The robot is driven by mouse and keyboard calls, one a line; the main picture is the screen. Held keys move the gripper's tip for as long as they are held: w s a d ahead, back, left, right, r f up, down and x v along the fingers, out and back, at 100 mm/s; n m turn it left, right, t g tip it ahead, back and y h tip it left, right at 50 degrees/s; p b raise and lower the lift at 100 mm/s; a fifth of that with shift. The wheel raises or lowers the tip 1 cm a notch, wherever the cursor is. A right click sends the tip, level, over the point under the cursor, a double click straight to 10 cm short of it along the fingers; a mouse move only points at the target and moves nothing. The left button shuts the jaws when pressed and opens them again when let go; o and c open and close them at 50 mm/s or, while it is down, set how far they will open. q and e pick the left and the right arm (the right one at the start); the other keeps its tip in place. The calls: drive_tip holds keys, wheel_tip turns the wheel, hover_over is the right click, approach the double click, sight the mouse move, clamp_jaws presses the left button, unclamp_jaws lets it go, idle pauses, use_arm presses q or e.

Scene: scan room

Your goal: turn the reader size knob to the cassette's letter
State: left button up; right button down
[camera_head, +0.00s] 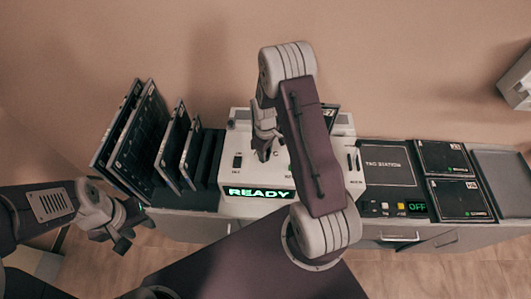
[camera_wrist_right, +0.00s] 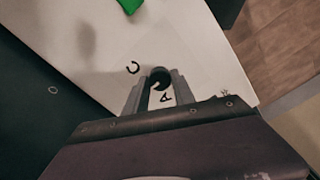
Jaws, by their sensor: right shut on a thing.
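The white reader (camera_head: 235,147) stands in the middle of the counter, its display (camera_head: 258,193) lit green with READY. My right gripper (camera_head: 264,154) points down over its top; in the right wrist view its fingers (camera_wrist_right: 159,92) are shut on the dark round size knob (camera_wrist_right: 159,76). Letters C and A show on the white panel beside the knob; other markings are hidden or unclear. A dark cassette (camera_head: 331,112) shows partly behind my right arm at the reader's back; its letter is not readable. My left gripper (camera_head: 132,230) is open and empty at the lower left.
A rack of upright dark cassettes (camera_head: 138,137) stands left of the reader. To the right are a TRO STATION panel (camera_head: 386,164), buttons with an OFF display (camera_head: 417,207), two flat cassettes (camera_head: 440,158) (camera_head: 460,198) and an empty grey tray (camera_head: 500,178).

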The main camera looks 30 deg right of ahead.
drive_tip(key=shift+w, duration=0.1)
idle(0.4)
drive_tip(key=c, duration=1.1)
unclamp_jaws()
drive_tip(key=shift+o, duration=0.2)
wheel_tip(320, 180, up, 9)
drive_tip(key=b, duration=0.2)
